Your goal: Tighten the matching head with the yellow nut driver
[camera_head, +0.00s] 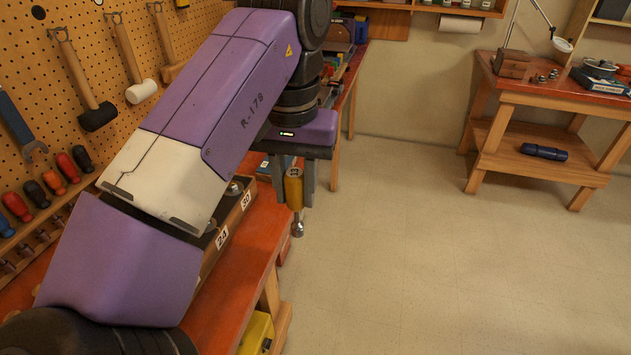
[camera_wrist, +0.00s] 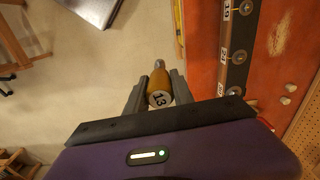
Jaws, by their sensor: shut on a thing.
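My gripper (camera_head: 293,190) is shut on the yellow nut driver (camera_head: 293,188). The driver hangs roughly upright, its metal socket pointing down, over the floor just right of the bench's edge. In the wrist view my gripper (camera_wrist: 158,88) has the yellow handle (camera_wrist: 160,86) between its fingers, and the handle's end reads "13". A dark rail (camera_wrist: 236,42) on the bench carries metal heads with labels such as 19 and 24. In the head view the rail (camera_head: 230,218) shows labels 24 and 30. My arm hides part of it, and no head marked 13 is in sight.
The red-topped bench (camera_head: 235,290) runs along the left below a pegboard (camera_head: 95,45) with hammers and screwdrivers. A yellow box (camera_head: 257,335) sits under it. Open floor (camera_head: 400,240) lies to the right. A second bench (camera_head: 560,90) with a lamp stands at the back right.

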